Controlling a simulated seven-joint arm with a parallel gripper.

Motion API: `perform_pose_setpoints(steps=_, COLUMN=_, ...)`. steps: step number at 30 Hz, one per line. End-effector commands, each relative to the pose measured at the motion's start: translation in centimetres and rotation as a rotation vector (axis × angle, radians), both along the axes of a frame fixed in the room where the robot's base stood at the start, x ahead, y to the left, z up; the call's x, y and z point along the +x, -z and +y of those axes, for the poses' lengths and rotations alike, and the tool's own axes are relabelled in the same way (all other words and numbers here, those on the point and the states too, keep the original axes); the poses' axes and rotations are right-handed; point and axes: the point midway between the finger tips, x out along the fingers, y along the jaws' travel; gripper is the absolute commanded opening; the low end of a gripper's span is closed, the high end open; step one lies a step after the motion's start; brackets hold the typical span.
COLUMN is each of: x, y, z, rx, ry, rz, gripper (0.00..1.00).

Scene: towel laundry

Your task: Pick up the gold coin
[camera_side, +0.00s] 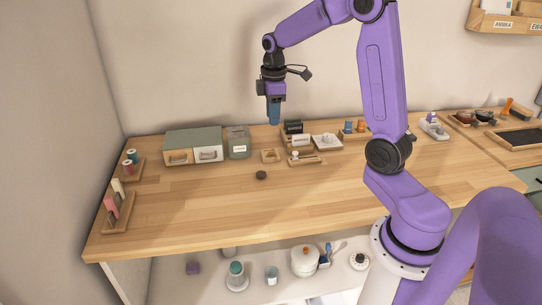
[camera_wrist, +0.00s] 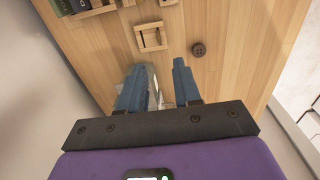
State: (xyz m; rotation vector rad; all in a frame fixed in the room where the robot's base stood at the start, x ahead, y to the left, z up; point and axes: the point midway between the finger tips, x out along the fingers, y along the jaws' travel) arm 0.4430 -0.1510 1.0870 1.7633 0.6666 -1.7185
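I cannot make out a gold coin in either view. A small dark brown round piece like a button (camera_side: 262,175) lies alone on the wooden table (camera_side: 200,215); it also shows in the wrist view (camera_wrist: 198,49), ahead and a little right of the fingers. My gripper (camera_side: 274,117) hangs pointing down, well above the back of the table. In the wrist view its two blue fingers (camera_wrist: 162,80) are apart, with nothing held between them.
A small square wooden frame (camera_side: 270,156) lies behind the dark piece. Wooden racks with spools (camera_side: 118,208) line the left edge. The front middle is clear.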

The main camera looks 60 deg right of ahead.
Motion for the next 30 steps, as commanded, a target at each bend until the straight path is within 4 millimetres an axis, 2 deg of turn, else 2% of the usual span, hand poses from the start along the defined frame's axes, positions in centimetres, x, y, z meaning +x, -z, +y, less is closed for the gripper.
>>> perform_pose_setpoints(steps=3, x=0.0, y=2.4, z=-0.1, rx=0.001, ry=0.0, rz=0.006, gripper=0.33)
perform_pose_setpoints(steps=9, x=0.2, y=5.8, z=-0.2, rx=0.001, ry=-0.001, rz=0.004, gripper=0.33)
perform_pose_setpoints(steps=19, x=0.3, y=8.2, z=-0.4, rx=0.0, ry=0.0, rz=0.001, gripper=0.33)
perform_pose_setpoints(steps=27, x=0.6, y=11.8, z=-0.7, rx=0.0, ry=-0.001, rz=0.003, gripper=0.33)
perform_pose_setpoints(steps=30, x=0.7, y=12.5, z=-0.7, rx=-0.001, ry=-0.001, rz=0.001, gripper=0.33)
